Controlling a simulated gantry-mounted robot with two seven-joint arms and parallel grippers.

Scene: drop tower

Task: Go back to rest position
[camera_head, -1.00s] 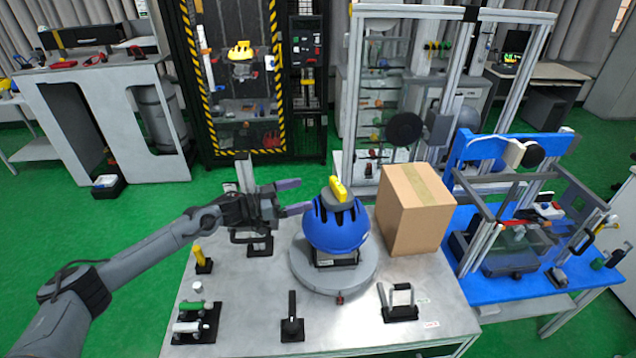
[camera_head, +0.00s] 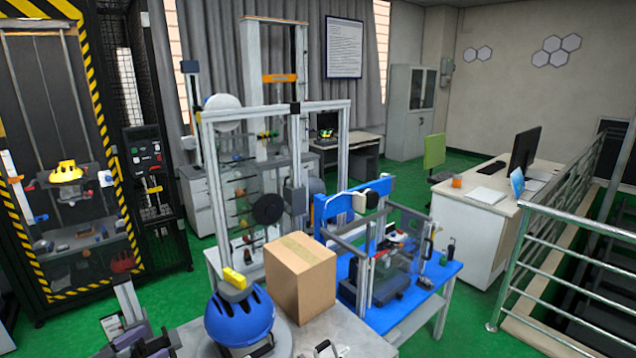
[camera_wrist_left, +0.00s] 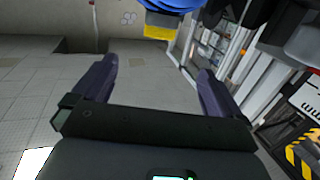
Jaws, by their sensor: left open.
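The blue helmet (camera_head: 240,320) with a yellow block (camera_head: 234,278) on top sits on a round grey plate on the metal table, at the bottom of the head view. My left gripper (camera_head: 143,341) is left of the helmet at the lower edge, open and apart from it. In the left wrist view, the purple fingers of my left gripper (camera_wrist_left: 155,82) are spread with nothing between them. Part of the blue helmet (camera_wrist_left: 178,5) and the yellow piece (camera_wrist_left: 160,32) show at that view's top edge. My right gripper is in neither view.
A cardboard box (camera_head: 300,282) stands right of the helmet. A blue table (camera_head: 428,295) with a framed rig is further right. The drop tower cage (camera_head: 92,130) with striped edges stands at the back left. A metal railing (camera_head: 580,225) is at the far right.

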